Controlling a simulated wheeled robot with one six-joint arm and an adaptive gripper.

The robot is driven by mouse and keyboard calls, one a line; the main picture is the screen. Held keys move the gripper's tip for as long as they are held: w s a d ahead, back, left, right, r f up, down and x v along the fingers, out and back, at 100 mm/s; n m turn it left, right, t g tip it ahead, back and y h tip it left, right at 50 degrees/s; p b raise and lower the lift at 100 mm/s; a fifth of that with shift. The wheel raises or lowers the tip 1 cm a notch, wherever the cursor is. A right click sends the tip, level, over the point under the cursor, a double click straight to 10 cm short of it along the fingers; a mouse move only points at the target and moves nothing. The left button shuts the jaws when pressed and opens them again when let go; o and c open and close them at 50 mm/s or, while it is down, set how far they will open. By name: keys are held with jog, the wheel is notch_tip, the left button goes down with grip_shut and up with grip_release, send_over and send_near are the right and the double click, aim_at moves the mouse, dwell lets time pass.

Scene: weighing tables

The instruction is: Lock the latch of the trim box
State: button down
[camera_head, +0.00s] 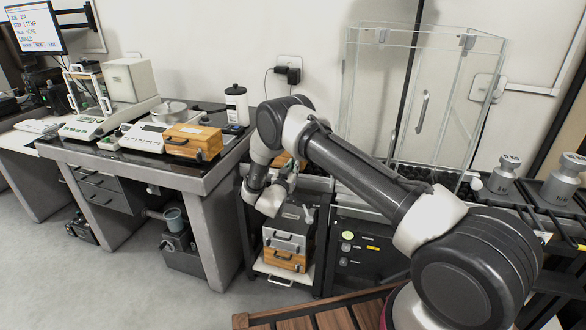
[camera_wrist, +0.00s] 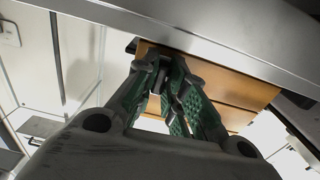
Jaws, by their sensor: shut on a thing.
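A wooden box (camera_wrist: 225,88) fills the middle of the wrist view, under a pale metal edge. My gripper (camera_wrist: 168,68) has its green-padded fingers close together at the face of this box. They are shut on a small dark part there; the fingers hide most of it, and I cannot tell whether it is the latch or a handle. In the head view a wooden box (camera_head: 283,160) shows only in part behind my arm. My gripper (camera_head: 291,176) is beside it there, with its fingertips mostly hidden. The latch's position cannot be made out.
Another wooden box (camera_head: 194,142) with a dark handle sits on the left table, near balances and a white bottle (camera_head: 237,105). Stacked boxes (camera_head: 285,258) stand on a low shelf. A glass enclosure (camera_head: 425,90) and metal weights (camera_head: 503,173) are on the right.

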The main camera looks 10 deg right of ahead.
jog(key=c, duration=1.8)
grip_release()
jog(key=shift+o, duration=0.2)
jog(key=v, duration=1.2)
